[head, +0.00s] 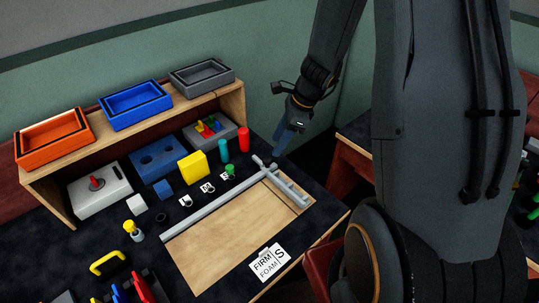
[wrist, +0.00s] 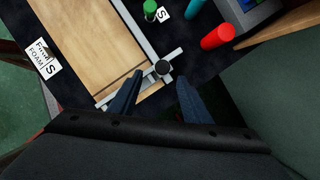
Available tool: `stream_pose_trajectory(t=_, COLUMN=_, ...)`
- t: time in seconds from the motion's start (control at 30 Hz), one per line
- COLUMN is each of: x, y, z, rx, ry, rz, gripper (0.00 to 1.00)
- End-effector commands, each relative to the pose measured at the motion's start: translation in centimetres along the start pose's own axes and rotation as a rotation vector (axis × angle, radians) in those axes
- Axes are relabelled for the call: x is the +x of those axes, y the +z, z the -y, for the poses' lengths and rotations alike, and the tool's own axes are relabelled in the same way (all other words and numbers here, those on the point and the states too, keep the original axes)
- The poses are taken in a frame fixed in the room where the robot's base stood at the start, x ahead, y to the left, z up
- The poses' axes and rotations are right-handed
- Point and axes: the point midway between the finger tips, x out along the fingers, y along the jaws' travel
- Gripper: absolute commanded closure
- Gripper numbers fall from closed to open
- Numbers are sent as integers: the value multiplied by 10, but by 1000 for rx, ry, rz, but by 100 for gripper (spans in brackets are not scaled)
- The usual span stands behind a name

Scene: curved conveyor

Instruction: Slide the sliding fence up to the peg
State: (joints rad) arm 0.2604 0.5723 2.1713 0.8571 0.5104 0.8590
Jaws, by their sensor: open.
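The grey sliding fence (head: 288,187) lies across the right end of the wooden board (head: 222,245), where it meets a long grey rail (head: 213,208). In the wrist view the fence (wrist: 126,88) crosses the board's near end, and a dark round knob (wrist: 162,67) stands at the junction with the rail. I cannot tell whether this knob is the peg; no other peg is clear. My gripper (head: 279,152) is open above the fence's back end. In the wrist view its fingers (wrist: 160,77) lie on either side of the knob, apart from it, with nothing held.
A red cylinder (head: 244,139), a teal cylinder (head: 223,151) and a small green piece (head: 230,171) stand behind the rail. A yellow block (head: 193,167) is farther left. The board's middle is clear.

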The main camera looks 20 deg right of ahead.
Motion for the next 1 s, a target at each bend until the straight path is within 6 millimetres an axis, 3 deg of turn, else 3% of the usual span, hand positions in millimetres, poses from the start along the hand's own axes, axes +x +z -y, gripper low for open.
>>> stream_pose_trajectory(t=0.17, x=12, y=-2, z=6, rx=69, ry=-4, rz=13, gripper=56)
stream_pose_trajectory(t=0.6, x=70, y=-1, z=6, rx=64, ry=-5, rz=12, gripper=56)
stream_pose_trajectory(t=1.0, x=82, y=-1, z=6, rx=63, ry=-6, rz=12, gripper=56)
